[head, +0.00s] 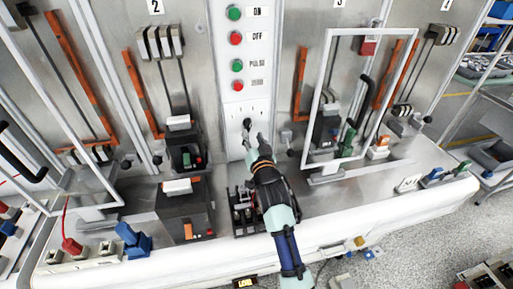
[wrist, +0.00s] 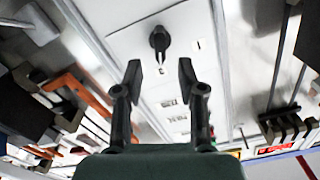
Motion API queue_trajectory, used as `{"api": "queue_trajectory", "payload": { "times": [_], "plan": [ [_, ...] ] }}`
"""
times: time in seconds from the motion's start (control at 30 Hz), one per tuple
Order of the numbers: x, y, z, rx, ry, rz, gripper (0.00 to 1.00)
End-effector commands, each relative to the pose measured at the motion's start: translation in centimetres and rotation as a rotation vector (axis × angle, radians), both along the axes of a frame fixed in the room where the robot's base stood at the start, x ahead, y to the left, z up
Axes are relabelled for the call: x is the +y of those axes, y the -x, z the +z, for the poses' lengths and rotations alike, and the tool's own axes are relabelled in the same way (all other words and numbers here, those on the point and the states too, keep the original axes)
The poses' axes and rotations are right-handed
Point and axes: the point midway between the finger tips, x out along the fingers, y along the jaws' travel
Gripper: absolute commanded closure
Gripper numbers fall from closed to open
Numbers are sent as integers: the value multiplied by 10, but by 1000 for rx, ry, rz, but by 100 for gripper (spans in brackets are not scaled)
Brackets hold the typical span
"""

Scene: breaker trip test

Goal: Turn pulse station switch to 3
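The pulse station switch is a black rotary knob (wrist: 159,40) on a pale panel, ahead of my fingertips in the wrist view. In the head view the switch (head: 247,123) is a small dark knob low on the white central panel (head: 238,107). Its position markings are too small to read. My gripper (wrist: 160,76) is open, with its two black fingers apart and nothing between them. In the head view my gripper (head: 254,141) is just in front of and below the switch, partly covering the lower panel. No contact with the switch shows.
Green and red buttons (head: 235,38) line the panel above the switch. A breaker unit (head: 183,153) stands on the bench to the left. A white-framed door (head: 323,75) stands open to the right. Dark components (head: 243,205) sit beside my arm.

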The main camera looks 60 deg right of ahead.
Motion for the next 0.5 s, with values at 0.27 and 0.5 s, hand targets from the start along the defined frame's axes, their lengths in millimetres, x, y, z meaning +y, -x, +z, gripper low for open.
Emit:
{"api": "queue_trajectory", "payload": {
  "times": [0.27,0.5],
  "plan": [
    [47,37,0,0,0,1,60],
    [56,44,0,0,0,1,60]
  ]
}}
